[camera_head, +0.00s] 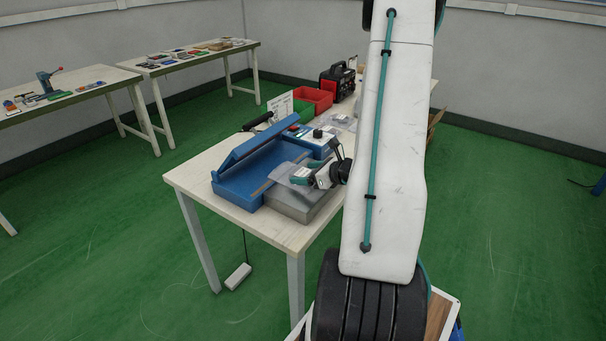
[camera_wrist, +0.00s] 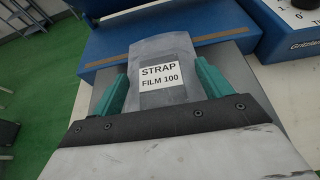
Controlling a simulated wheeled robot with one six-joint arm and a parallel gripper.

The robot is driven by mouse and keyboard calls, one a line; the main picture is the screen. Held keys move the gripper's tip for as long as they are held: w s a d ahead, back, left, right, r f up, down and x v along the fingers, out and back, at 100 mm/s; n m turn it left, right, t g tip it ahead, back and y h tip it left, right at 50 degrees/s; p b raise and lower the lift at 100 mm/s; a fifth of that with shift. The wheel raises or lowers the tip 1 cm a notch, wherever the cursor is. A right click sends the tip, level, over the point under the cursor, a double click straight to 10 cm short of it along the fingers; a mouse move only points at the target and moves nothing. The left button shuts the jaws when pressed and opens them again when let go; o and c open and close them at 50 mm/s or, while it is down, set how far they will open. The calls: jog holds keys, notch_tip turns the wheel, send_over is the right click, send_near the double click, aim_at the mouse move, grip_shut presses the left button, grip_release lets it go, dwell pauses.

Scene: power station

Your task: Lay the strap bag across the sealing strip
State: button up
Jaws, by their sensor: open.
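The clear strap bag (camera_wrist: 160,46), with a white label reading "STRAP FILM 100", lies flat between my gripper's green fingers (camera_wrist: 163,72). Its far end overlaps the near edge of the blue sealer (camera_wrist: 112,46). In the head view the bag (camera_head: 284,174) lies over the right side of the sealer (camera_head: 236,187), by a brown sealing strip (camera_head: 263,188) that it partly covers. The sealer's long arm is raised. My gripper (camera_head: 303,176) is open, with fingers beside the bag's edges; contact is hard to tell.
A grey metal shelf (camera_head: 292,207) adjoins the sealer. Its control box with a knob (camera_head: 317,134) stands behind my gripper. Red (camera_head: 313,98) and green bins and a black-and-red machine (camera_head: 337,80) stand farther back. Two other tables hold small items.

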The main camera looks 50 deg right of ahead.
jog(key=a+v, duration=0.1)
jog(key=v, duration=0.9)
jog(key=w+a+r+n+g+y, duration=0.2)
jog(key=a+r+n+g, duration=0.15)
jog(key=a+n, duration=0.35)
jog(key=w+a+r+n+g+y, duration=0.1)
jog(key=a+r+n+g+y, duration=0.15)
jog(key=a+r+n, duration=0.45)
jog(key=w+a+r+n+g+y, duration=0.2)
jog(key=a+n+y, duration=0.1)
jog(key=a, duration=0.7)
jog(key=s+a+r+n+g+h, duration=0.2)
jog(key=s+a+r+n+h, duration=0.1)
jog(key=s+n, duration=0.4)
jog(key=s+a+r+n+g+h, duration=0.2)
jog(key=s+a+r+n+h, duration=0.2)
jog(key=s+a+n, duration=0.3)
jog(key=shift+a+n+h, duration=0.3)
jog(key=shift+n+h, duration=0.45)
jog(key=shift+n, duration=1.35)
jog(key=shift+c, duration=0.4)
